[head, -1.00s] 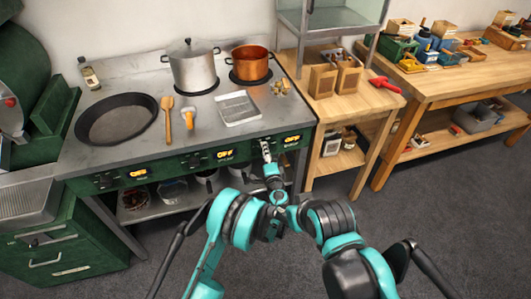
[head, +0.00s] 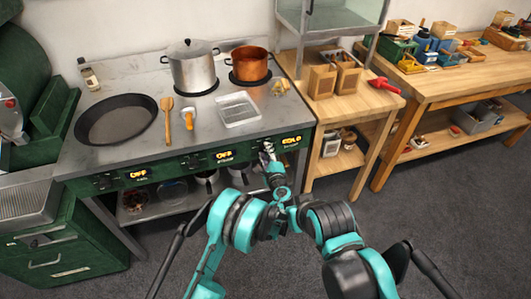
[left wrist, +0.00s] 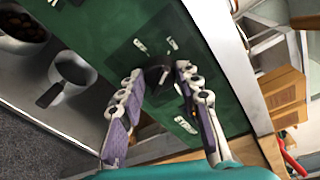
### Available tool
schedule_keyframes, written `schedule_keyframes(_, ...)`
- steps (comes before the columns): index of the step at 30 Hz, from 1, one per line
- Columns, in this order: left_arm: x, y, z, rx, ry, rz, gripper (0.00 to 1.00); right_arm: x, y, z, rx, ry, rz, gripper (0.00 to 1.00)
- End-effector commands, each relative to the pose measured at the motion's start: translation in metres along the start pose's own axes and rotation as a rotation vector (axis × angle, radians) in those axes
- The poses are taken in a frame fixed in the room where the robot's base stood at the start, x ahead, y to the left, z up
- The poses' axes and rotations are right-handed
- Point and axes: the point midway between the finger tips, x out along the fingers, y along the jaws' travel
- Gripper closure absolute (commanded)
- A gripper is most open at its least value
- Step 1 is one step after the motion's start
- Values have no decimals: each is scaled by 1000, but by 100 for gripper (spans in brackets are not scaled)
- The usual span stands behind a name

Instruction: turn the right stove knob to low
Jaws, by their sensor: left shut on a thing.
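The right stove knob (left wrist: 157,76) is a dark knob on the green front panel. In the left wrist view it sits between the two fingers of my left gripper (left wrist: 155,85), which is shut on it. In the head view my left gripper (head: 268,152) is at the right end of the panel and hides the knob. The right display (head: 291,140) is lit with a word that looks like "COLD". My right gripper is not in view.
The middle display (head: 223,155) and left display (head: 138,173) read OFF. A copper pot (head: 250,64), a steel pot (head: 191,68), a black pan (head: 116,118) and a clear tray (head: 238,109) stand on the stove top. A wooden table (head: 340,100) stands close on the right.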

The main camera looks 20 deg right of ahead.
Motion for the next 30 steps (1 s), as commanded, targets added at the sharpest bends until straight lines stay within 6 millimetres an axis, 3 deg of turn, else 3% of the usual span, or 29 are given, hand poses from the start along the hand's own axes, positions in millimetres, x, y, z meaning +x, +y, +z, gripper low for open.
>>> schedule_keyframes(11, 0, 0, -1, 2, 1, 0, 95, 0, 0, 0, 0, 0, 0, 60)
schedule_keyframes(12, 0, 0, -1, 2, 1, 0, 56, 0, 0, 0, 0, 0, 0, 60)
schedule_keyframes(14, 0, 0, -1, 2, 1, 0, 45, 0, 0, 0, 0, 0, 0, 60)
schedule_keyframes(30, 0, 0, 0, -29, 2, -3, 45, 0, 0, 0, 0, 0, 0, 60)
